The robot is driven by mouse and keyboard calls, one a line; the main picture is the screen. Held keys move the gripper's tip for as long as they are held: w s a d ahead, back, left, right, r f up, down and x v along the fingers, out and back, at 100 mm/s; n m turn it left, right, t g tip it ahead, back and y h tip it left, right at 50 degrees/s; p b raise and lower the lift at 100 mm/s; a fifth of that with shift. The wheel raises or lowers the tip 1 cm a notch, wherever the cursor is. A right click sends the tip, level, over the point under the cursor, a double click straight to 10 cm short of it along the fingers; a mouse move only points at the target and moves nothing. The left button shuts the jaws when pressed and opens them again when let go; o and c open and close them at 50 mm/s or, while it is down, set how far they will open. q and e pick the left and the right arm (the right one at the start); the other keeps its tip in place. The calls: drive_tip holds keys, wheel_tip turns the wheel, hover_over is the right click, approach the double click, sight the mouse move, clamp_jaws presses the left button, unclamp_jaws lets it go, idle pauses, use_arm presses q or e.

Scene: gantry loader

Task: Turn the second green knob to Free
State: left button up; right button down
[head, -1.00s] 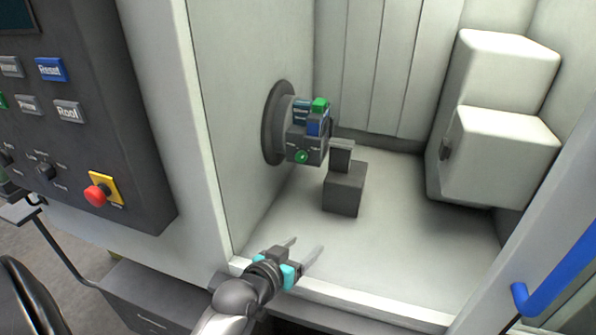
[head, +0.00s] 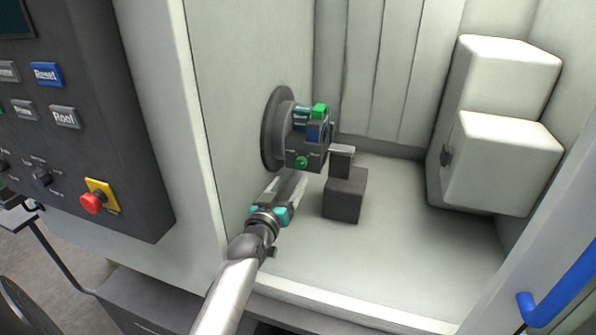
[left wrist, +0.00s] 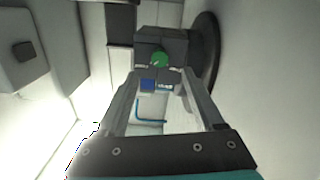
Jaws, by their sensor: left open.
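A dark grey block on the round chuck (head: 276,130) carries a green knob (head: 302,162) on its near lower face. A second green part (head: 320,111) sits on top, beside blue parts. In the left wrist view a round green knob (left wrist: 159,60) faces the camera, beyond the fingertips. I cannot tell which knob counts as the second, and its labels are too small to read. My left gripper (head: 291,184) is open and empty, just below the lower knob, fingers pointing up toward it and apart from it. My right gripper is not in view.
A dark grey stepped block (head: 345,192) stands just right of my left fingers. A white housing (head: 500,165) fills the right side. A control panel (head: 75,130) with a red stop button is at left. The cabinet floor in front is clear.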

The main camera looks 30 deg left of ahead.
sight(300, 166)
use_arm(q)
drive_tip(key=b+x, duration=0.1)
drive_tip(key=x, duration=0.6)
drive_tip(key=shift+w, duration=0.2)
drive_tip(key=shift+c, duration=0.5)
clamp_jaws()
